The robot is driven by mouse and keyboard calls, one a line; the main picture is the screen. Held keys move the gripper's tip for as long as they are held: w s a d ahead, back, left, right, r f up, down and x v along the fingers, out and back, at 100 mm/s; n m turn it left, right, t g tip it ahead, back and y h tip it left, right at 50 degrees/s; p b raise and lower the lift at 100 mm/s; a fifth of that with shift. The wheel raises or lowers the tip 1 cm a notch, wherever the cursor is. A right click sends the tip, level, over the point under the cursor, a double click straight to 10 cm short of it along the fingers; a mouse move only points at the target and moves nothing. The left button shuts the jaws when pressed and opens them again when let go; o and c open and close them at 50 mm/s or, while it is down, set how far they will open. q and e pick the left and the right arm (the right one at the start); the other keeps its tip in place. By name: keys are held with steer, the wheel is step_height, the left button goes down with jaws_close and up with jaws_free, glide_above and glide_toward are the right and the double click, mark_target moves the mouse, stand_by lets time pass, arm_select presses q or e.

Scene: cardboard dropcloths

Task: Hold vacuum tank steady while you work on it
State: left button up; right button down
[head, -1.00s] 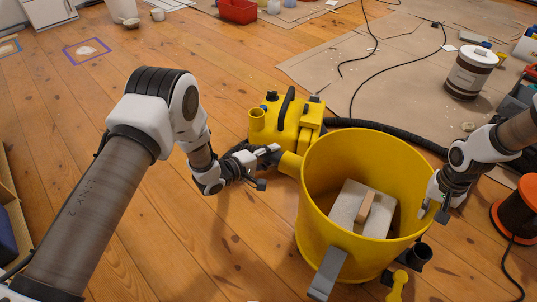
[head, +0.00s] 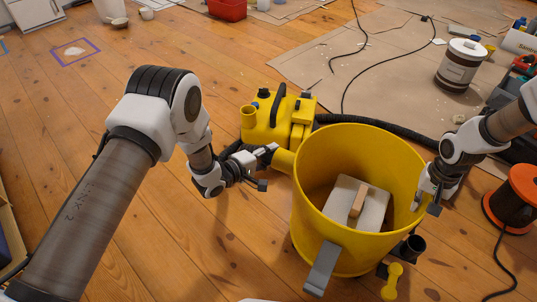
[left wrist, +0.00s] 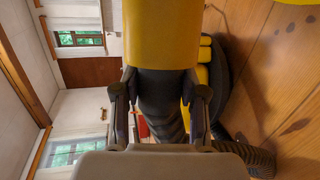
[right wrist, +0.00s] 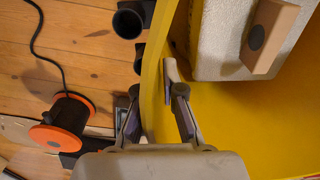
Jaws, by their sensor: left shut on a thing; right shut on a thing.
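The yellow vacuum tank (head: 325,235) stands upright and open on the wooden floor. Its short yellow inlet pipe (head: 284,160) points left, and it also shows in the left wrist view (left wrist: 160,35). My left gripper (head: 267,152) is shut on the black hose cuff (left wrist: 158,88) at the end of that pipe. My right gripper (head: 427,190) is shut on the tank's right rim, one finger inside and one outside, as the right wrist view (right wrist: 157,95) shows. Inside the tank lies a pale block (head: 342,191) with a wooden handle (head: 358,200).
A yellow vacuum motor unit (head: 265,122) stands behind the tank, with a black hose (head: 385,130) running right. An orange cable reel (head: 522,185) sits at the right. A white-lidded bucket (head: 461,65) stands on cardboard. The floor at front left is clear.

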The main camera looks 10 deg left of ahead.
arm_select(q)
steer(key=o, duration=1.2)
steer(key=shift+d, duration=0.15)
steer(key=v, duration=1.2)
steer(key=shift+s+r, duration=0.1)
arm_select(e)
steer(key=c, duration=1.2)
jaws_free()
